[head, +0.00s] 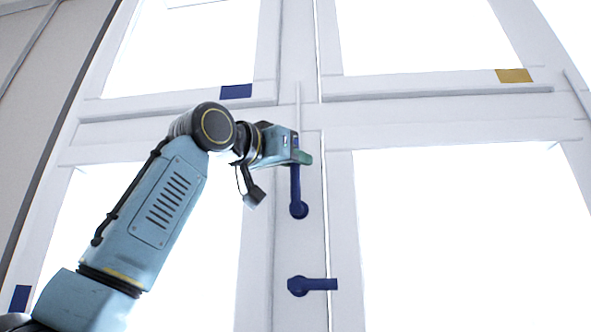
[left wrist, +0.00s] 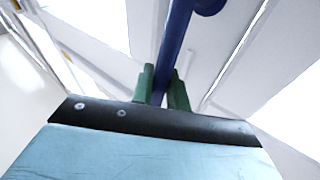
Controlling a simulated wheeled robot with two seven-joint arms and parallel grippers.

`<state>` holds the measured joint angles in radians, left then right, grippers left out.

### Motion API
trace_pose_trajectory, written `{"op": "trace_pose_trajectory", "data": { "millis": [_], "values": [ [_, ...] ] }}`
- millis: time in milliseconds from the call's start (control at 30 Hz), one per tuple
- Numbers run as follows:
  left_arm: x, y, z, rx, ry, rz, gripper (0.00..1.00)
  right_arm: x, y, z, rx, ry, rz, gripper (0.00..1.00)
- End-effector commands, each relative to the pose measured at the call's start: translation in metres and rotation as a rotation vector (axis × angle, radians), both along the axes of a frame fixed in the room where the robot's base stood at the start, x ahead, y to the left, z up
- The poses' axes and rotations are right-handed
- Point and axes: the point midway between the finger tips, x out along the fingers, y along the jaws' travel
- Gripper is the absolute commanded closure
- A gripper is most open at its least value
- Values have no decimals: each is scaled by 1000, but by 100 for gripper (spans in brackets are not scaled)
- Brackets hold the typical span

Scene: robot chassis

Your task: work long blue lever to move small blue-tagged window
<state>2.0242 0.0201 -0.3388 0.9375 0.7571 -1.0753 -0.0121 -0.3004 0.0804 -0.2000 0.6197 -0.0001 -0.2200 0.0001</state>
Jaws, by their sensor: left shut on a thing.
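The upper blue lever (head: 296,188) stands upright from its pivot on the white middle post, its top end hidden by my gripper. My left gripper (head: 303,157), with green fingers, is shut on that lever near its upper end. In the left wrist view, the lever (left wrist: 175,45) runs between the two green fingers (left wrist: 162,90). A shorter-looking blue lever (head: 315,284) lies level below, pointing right. A blue tag (head: 236,91) sits on the lower rail of the upper left window (head: 180,50). My right gripper is not in view.
Another blue tag (head: 20,298) is on the frame at the lower left. A yellow tag (head: 514,76) is under the upper right window (head: 430,40). Large bright panes fill both lower sides. My left arm crosses in front of the lower left window.

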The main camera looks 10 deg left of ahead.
Motion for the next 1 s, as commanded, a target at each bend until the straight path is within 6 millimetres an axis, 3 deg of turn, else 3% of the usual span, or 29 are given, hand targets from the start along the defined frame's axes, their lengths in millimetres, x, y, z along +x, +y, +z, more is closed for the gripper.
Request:
{"op": "trace_pose_trajectory", "data": {
  "millis": [100,333,600,1000],
  "values": [
    [-7,0,-13,-2,-96,-2,100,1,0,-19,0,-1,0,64],
    [-16,1,-24,-3,-253,-1,100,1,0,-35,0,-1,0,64],
    [-22,0,-33,-2,-371,-1,100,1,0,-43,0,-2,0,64],
    [-23,0,-35,-1,-408,-1,100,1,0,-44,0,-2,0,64]
  ]
}}
